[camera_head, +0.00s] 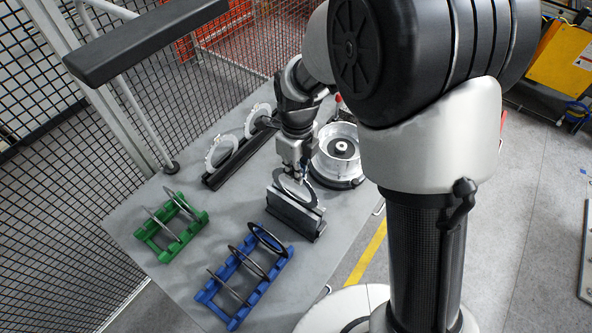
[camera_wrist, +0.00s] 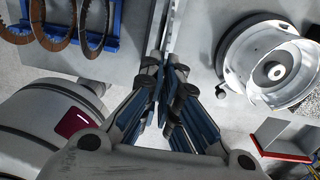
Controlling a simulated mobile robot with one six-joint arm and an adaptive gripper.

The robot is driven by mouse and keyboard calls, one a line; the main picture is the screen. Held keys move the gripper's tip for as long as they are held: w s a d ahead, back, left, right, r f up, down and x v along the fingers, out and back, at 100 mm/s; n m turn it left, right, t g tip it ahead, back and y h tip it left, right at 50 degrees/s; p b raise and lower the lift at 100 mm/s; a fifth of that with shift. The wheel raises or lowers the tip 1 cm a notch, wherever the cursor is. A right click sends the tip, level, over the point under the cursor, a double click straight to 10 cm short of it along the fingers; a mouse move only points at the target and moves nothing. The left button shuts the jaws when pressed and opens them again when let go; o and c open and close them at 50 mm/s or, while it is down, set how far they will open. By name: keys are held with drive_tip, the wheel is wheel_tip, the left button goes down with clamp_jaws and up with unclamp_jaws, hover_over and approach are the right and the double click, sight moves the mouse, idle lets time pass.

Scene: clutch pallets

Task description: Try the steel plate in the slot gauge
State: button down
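The slot gauge (camera_head: 293,220) is a dark upright block on the grey table, below my gripper. A thin steel plate (camera_head: 299,192), a ring, stands on edge at the top of the gauge, its lower part hidden by the gauge's front wall. I cannot tell how deep it sits. My gripper (camera_head: 294,172) points down with its fingers closed on the plate's upper rim. In the wrist view the fingertips (camera_wrist: 166,72) are nearly together, with the plate edge-on between them and hard to make out.
A green rack (camera_head: 168,229) holds thin steel rings at left. A blue rack (camera_head: 243,277) holds several dark discs at front. A black stand (camera_head: 226,168) with pale rings stands behind. A round metal housing (camera_head: 339,152) stands close to the right of the gripper. Bare table lies between the racks.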

drive_tip(key=shift+w+f, duration=0.1)
drive_tip(key=c, duration=2.2)
unclamp_jaws()
drive_tip(key=o, duration=0.5)
wheel_tip(320, 180, up, 8)
drive_tip(key=p, duration=0.6)
